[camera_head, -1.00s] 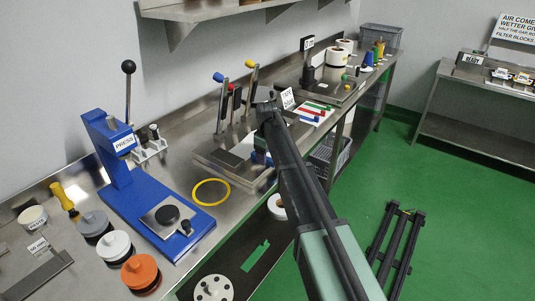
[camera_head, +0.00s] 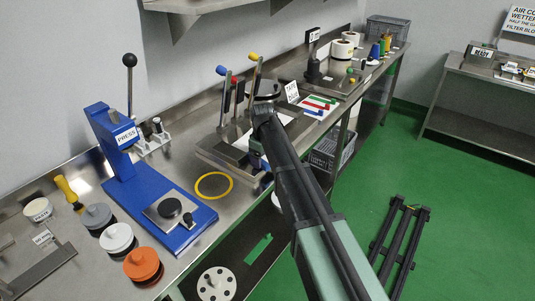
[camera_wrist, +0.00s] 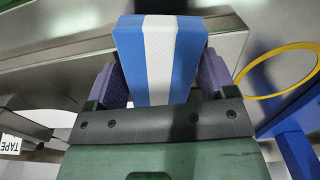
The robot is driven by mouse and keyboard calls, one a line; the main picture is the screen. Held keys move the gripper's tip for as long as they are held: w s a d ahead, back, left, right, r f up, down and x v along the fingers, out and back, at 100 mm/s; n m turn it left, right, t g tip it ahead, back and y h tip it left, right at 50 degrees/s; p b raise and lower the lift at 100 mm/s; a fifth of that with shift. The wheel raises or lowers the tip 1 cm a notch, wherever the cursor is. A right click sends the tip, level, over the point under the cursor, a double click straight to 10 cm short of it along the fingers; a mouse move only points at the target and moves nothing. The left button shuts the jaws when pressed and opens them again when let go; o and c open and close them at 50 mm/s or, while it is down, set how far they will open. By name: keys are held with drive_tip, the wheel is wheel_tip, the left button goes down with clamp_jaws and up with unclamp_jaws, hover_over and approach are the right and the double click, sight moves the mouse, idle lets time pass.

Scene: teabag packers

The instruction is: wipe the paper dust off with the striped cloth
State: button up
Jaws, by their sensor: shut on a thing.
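The striped cloth (camera_wrist: 160,55) is a blue, white and blue pad between the two purple fingers of my gripper (camera_wrist: 161,78) in the wrist view. My gripper is shut on it. I cannot make out paper dust in either view, nor tell whether the cloth touches the surface.
The blue press (camera_head: 124,160) stands left on the bench. Levers (camera_head: 224,98) with blue and yellow knobs rise behind my gripper. The tape sign (camera_head: 292,92) and several coloured strips (camera_head: 320,103) lie beyond. A shelf (camera_head: 190,5) overhangs the back.

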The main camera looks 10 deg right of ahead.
drive_tip(key=shift+s+a, duration=0.35)
drive_tip(key=shift+a, duration=0.4)
drive_tip(key=shift+w, duration=0.1)
drive_tip(key=shift+w+d+r, duration=0.1)
drive_tip(key=shift+w+d, duration=0.35)
drive_tip(key=shift+w, duration=0.4)
drive_tip(key=shift+c, duration=0.5)
drive_tip(key=shift+w+r, duration=0.1)
drive_tip(key=shift+w, duration=0.25)
drive_tip(key=shift+w+d+f, duration=0.1)
drive_tip(key=shift+w+d, duration=0.7)
drive_tip(key=shift+d, duration=0.15)
drive_tip(key=shift+w+d+f, duration=0.1)
drive_tip(key=shift+w+d, duration=0.65)
drive_tip(key=shift+d, duration=0.2)
drive_tip(key=shift+r, duration=0.1)
wheel_tip(320, 180, up, 6)
drive_tip(key=p, duration=0.6)
